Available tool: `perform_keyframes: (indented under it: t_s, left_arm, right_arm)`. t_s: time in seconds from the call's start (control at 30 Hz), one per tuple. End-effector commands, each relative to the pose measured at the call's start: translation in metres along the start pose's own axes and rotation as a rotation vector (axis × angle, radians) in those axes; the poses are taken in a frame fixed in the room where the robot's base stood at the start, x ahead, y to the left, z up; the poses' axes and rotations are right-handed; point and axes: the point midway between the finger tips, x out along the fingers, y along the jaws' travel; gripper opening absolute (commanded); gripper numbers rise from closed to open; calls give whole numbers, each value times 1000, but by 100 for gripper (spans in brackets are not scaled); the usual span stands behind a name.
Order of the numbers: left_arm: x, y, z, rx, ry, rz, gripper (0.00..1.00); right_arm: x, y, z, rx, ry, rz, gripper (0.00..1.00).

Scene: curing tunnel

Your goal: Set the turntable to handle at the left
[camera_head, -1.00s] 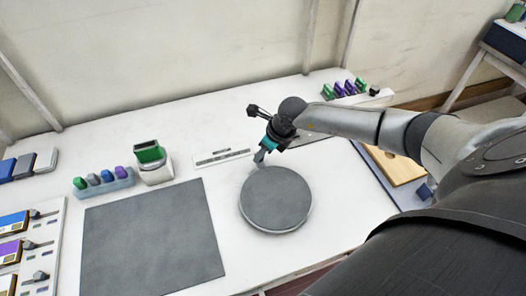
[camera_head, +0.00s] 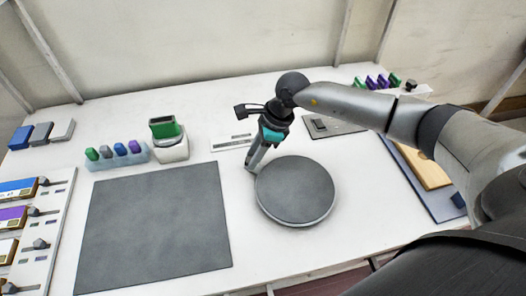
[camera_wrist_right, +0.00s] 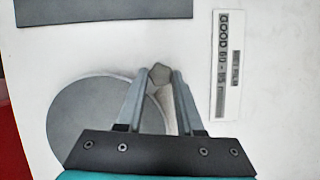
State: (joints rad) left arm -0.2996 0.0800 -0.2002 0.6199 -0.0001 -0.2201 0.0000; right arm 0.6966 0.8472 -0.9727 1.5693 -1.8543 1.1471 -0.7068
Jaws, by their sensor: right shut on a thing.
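The turntable (camera_head: 295,190) is a round grey disc with a pale rim, lying flat on the white table right of the middle. It also shows in the right wrist view (camera_wrist_right: 85,118), partly behind my gripper. Its handle (camera_wrist_right: 158,76) is a small grey faceted knob at the rim, between my right fingertips. My right gripper (camera_head: 251,166) points down at the upper left edge of the disc and is shut on the handle. In the head view the fingers mostly hide the handle. My left gripper is not in view.
A large dark mat (camera_head: 155,230) lies left of the turntable, with a narrow white gap between. Behind are a labelled strip (camera_head: 232,143), a green-topped device (camera_head: 168,140) and a rack of coloured pieces (camera_head: 118,155). A wooden board (camera_head: 425,165) lies at right.

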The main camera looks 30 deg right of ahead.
Motion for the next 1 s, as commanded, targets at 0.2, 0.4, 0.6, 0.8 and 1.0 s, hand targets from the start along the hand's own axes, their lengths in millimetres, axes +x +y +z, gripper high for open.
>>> perform_keyframes:
  t_s: [0.2, 0.4, 0.6, 0.8, 1.0]
  left_arm:
    - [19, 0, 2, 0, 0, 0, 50]
    - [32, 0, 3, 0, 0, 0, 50]
    - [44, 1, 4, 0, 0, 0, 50]
    - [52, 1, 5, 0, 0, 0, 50]
    - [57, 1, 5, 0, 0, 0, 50]
  right_arm:
    - [8, 22, 12, -192, -1, 80, 0]
    - [11, 42, 20, -364, -1, 150, 0]
    - [12, 61, 24, -510, 0, 210, 0]
    - [12, 75, 25, -615, 0, 254, 0]
    - [11, 84, 24, -676, 0, 281, 0]
